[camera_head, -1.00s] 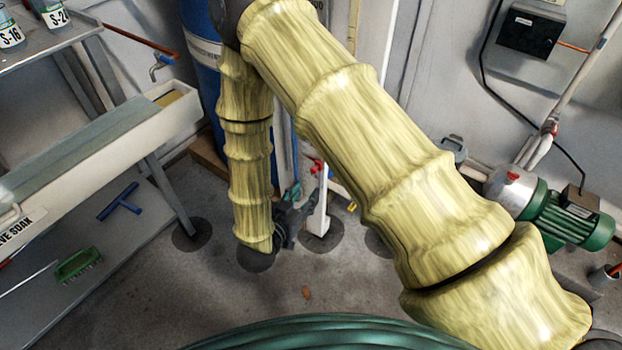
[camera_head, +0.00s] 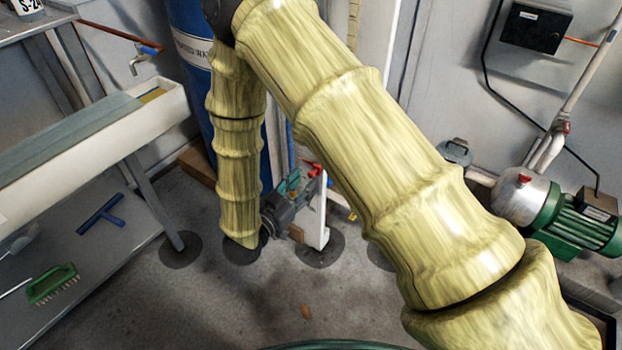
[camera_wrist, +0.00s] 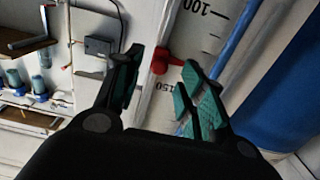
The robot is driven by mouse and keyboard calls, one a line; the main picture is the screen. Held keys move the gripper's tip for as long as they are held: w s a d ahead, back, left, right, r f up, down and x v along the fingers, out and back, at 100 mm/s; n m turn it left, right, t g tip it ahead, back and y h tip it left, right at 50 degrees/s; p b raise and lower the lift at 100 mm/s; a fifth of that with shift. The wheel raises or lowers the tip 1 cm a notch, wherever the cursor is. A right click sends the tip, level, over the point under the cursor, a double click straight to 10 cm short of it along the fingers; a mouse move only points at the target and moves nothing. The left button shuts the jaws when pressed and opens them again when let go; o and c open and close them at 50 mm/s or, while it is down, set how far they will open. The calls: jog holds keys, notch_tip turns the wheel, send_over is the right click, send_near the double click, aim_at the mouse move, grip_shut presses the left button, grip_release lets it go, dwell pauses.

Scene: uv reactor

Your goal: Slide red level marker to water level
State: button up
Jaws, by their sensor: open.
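The red level marker (camera_wrist: 165,60) sits at the edge of a white scale board (camera_wrist: 207,40) with black marks reading 100 and 150. In the wrist view it lies between my gripper's (camera_wrist: 160,75) spread, teal-padded fingers, nearer the 150 mark. A blue vertical tube (camera_wrist: 238,42) runs beside the scale; I cannot make out the water level. In the head view my open gripper (camera_head: 295,188) is low beside the white board (camera_head: 315,222), with small red parts (camera_head: 314,170) just beyond its fingertips. Contact with the marker cannot be told.
A large blue cylinder (camera_head: 190,60) stands behind my arm. A grey bench with a white trough (camera_head: 165,112) is at the left. A green motor pump (camera_head: 575,225) is at the right, below a black wall box (camera_head: 537,27).

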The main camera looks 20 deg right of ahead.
aim_at(310, 176)
jog(key=shift+b+x, duration=0.55)
jog(key=shift+x, duration=1.6)
grip_shut()
